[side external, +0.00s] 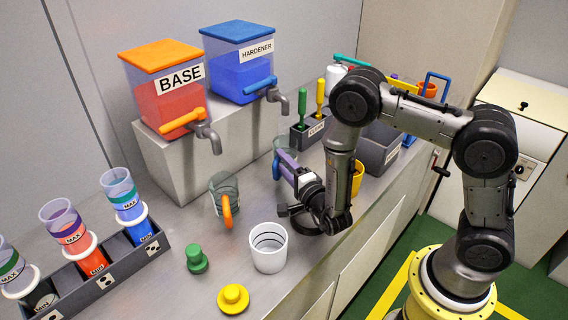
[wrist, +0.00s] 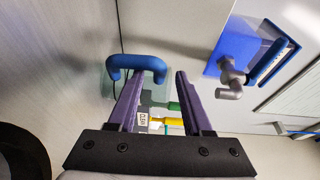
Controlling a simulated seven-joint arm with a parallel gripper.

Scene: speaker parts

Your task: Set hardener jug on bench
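The hardener jug (side external: 281,143) is a clear jug with a blue handle. It appears to stand on the grey bench (side external: 180,289) below the hardener tap, though my gripper hides part of it in the side view. In the wrist view the blue handle (wrist: 136,61) shows at the fingertips, with the left finger overlapping it and its right end between the fingers. My gripper (wrist: 158,78) has purple fingers, spread apart and not closed on anything. In the side view my gripper (side external: 284,160) is low beside the jug.
The hardener tank (side external: 238,75) and base tank (side external: 163,95) sit on a raised block behind. A tool holder (side external: 308,133) is behind.

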